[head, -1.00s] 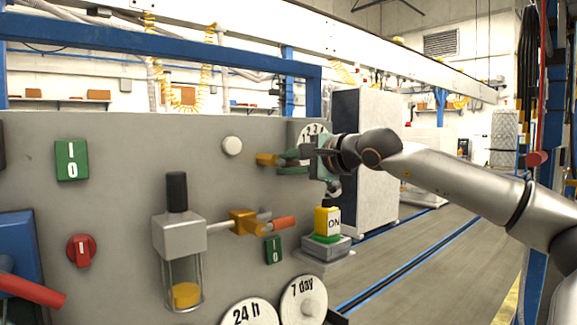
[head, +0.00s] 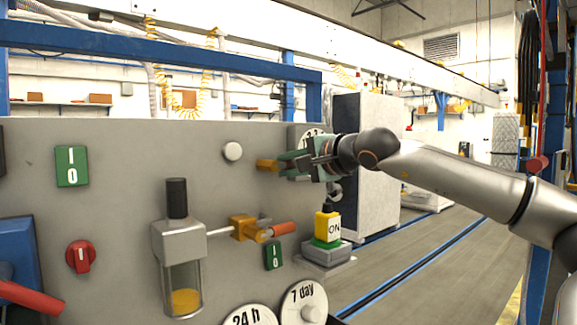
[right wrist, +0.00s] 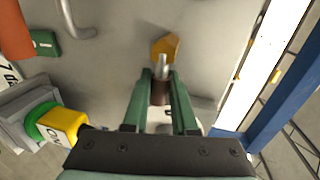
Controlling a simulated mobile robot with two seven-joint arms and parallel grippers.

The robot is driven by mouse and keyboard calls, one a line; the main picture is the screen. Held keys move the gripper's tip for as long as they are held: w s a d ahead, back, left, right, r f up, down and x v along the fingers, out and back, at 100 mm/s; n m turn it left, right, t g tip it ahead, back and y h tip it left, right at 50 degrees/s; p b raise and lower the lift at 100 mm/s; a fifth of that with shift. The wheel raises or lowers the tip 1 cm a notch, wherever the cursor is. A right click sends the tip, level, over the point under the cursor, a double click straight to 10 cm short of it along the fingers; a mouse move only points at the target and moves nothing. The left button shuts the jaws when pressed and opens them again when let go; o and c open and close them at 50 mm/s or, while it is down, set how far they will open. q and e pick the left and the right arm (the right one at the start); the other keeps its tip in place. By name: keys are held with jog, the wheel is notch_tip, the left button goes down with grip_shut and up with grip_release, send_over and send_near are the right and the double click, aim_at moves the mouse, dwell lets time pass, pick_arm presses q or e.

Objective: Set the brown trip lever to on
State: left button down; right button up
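The brown trip lever shows in the right wrist view as a short brown grip (right wrist: 160,93) on a silver shaft, standing out from a brass-coloured base (right wrist: 166,47) on the grey panel. In the head view its brass base (head: 266,165) shows at the panel's right part; the grip is hidden by my fingers. My right gripper (head: 285,163) reaches in from the right. Its green fingers (right wrist: 161,80) lie on both sides of the brown grip with no clear gap, shut on it. My left gripper is not in view.
Below the gripper is a yellow ON block (head: 328,226) on a grey box. An orange-handled valve (head: 283,229), a small green I/O plate (head: 273,256) and dials (head: 304,303) are lower on the panel (head: 110,215). A round white knob (head: 233,151) is left of the lever.

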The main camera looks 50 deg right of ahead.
jog(key=o, duration=0.5)
jog(key=shift+c, duration=0.2)
jog(key=shift+s, duration=0.1)
jog(key=b+v, duration=0.4)
jog(key=v, duration=0.8)
jog(key=shift+s, duration=0.2)
